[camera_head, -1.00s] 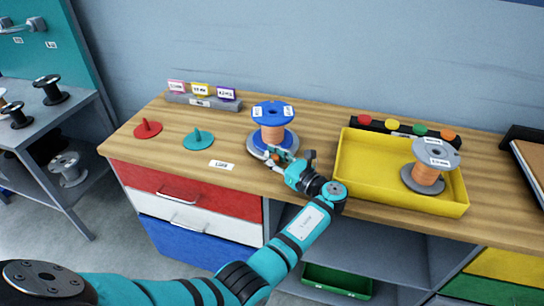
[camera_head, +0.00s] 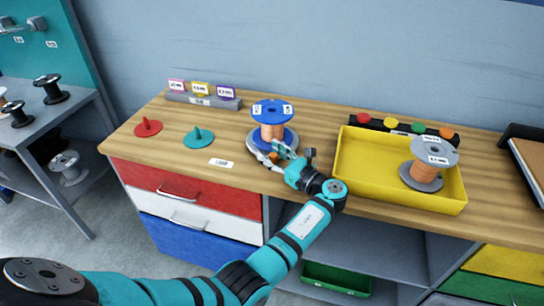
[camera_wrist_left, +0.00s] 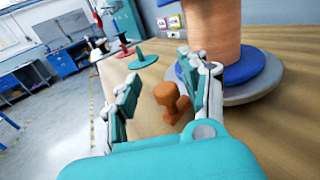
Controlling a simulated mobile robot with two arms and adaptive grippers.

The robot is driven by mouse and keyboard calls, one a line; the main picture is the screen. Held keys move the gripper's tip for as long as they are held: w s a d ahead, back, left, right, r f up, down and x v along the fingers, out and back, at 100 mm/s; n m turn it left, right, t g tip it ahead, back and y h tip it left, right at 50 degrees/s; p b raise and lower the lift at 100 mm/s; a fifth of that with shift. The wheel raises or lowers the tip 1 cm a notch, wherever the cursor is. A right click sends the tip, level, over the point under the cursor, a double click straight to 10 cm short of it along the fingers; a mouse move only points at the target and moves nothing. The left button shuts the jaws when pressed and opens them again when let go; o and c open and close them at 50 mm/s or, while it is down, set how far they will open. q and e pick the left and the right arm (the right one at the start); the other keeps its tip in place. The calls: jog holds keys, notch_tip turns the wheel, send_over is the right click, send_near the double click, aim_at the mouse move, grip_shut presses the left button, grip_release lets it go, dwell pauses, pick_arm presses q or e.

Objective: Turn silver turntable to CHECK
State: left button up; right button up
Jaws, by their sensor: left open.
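The silver turntable (camera_head: 252,146) is a grey disc on the wooden bench, with a blue-flanged spool of copper-coloured wire (camera_head: 271,131) standing upright on it. In the left wrist view the turntable's grey rim (camera_wrist_left: 275,88) shows at right under the spool's blue flange. My left gripper (camera_head: 273,154) is open at the turntable's front edge. An orange-brown knob (camera_wrist_left: 171,98) stands between its spread fingers (camera_wrist_left: 158,75), near the turntable; I cannot tell whether they touch it. A small white label (camera_head: 221,163) lies left of the turntable, its text unreadable. My right gripper is out of view.
A yellow tray (camera_head: 375,187) holding a grey-flanged copper spool (camera_head: 427,165) stands to the right. A red disc (camera_head: 148,127) and a teal disc (camera_head: 198,138) with upright pegs lie left. A card holder (camera_head: 203,100) stands behind them. Bare bench lies between.

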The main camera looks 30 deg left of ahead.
pick_arm(q)
notch_tip(320, 180, up, 9)
jog(key=shift+r, duration=0.15)
